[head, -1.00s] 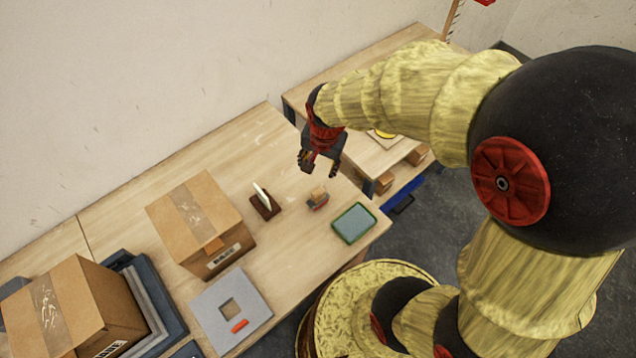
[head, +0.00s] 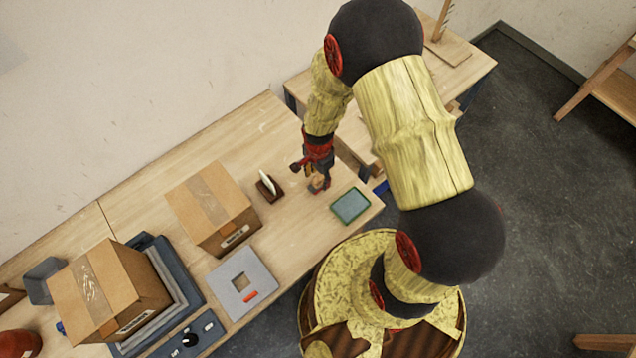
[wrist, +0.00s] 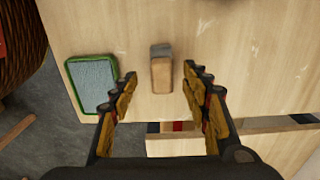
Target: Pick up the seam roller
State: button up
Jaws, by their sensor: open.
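A small block-like piece (wrist: 161,72), tan wood with a grey end, lies on the workbench (head: 290,228); I take it for the seam roller, though its shape is not clear. In the head view it is mostly hidden by my gripper (head: 316,181). In the wrist view my gripper (wrist: 160,76) is open and empty, pointing down. Its fingertips appear on either side of the piece, with gaps on both sides. I cannot tell how far above the bench they are.
A green-rimmed tray (head: 350,206) lies close by at the bench's front edge. A dark brown holder (head: 267,191) with an upright white piece stands left of my gripper. Farther left are a cardboard box (head: 211,208) and a grey plate (head: 258,275) with a square hole.

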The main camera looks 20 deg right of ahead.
jog(key=shift+w+f, duration=0.15)
jog(key=shift+f, duration=1.6)
jog(key=shift+c, duration=0.9)
grip_shut()
